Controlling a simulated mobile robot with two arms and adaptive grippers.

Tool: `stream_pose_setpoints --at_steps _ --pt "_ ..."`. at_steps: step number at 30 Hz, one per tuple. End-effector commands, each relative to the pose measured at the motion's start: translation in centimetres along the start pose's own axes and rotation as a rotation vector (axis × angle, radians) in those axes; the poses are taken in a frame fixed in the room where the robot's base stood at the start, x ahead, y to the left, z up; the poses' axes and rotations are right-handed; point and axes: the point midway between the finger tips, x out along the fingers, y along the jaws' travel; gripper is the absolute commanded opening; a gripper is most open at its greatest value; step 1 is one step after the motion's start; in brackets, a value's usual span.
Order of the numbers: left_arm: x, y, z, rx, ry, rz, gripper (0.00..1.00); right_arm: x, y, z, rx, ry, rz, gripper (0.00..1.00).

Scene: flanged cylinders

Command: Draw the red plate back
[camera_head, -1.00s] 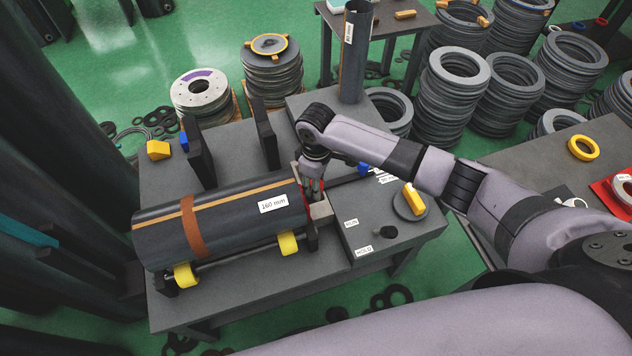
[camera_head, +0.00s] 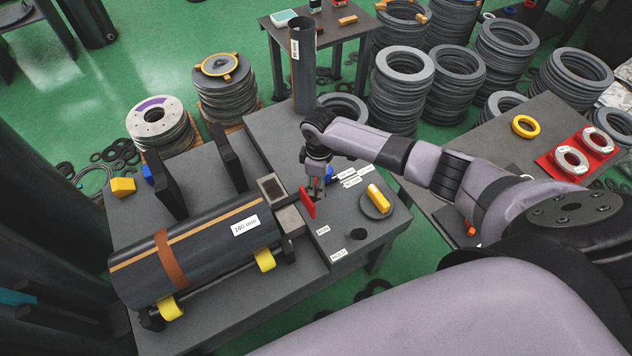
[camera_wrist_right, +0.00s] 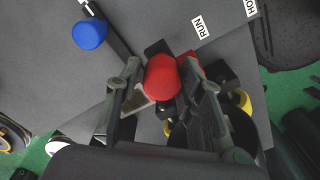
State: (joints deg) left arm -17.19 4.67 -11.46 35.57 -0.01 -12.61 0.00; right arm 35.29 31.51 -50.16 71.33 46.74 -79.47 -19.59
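The red plate (camera_head: 307,203) stands upright on the bench, to the right of the dark pipe (camera_head: 200,250) labelled 160 mm, with a gap between them. My right gripper (camera_head: 316,190) reaches down at the plate's right side. In the wrist view a red knob (camera_wrist_right: 162,78) sits between the two fingers of my right gripper (camera_wrist_right: 160,72), and the fingers close on its sides. Part of the red plate (camera_wrist_right: 190,62) shows behind the knob. My left gripper is not in view.
The pipe rests on yellow rollers (camera_head: 265,260). A grey block (camera_head: 290,220) stands between pipe and plate. A box (camera_head: 338,225) with RUN and HOLD labels carries a dark knob and a yellow-handled dial (camera_head: 377,200). A blue knob (camera_wrist_right: 89,34) is nearby. Ring stacks (camera_head: 400,90) stand behind.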

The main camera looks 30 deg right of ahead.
Motion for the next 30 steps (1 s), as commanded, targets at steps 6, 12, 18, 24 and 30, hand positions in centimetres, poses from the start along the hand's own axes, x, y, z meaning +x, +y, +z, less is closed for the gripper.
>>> stream_pose_setpoints --at_steps 6,12,18,24,30 --pt "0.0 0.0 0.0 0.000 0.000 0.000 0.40 0.0 0.2 0.2 0.003 -0.003 0.002 0.49" --pt "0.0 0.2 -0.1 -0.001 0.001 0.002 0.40 0.0 0.0 0.1 0.002 -0.001 0.000 0.51" --pt "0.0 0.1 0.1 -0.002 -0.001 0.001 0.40 -0.4 0.0 0.0 0.001 0.000 0.000 0.51" --pt "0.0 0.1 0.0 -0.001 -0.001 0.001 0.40 -3.6 0.1 -0.1 0.001 0.004 0.002 0.51" --pt "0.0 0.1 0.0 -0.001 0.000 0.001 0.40 -7.9 0.1 0.0 0.001 0.001 0.002 0.51"
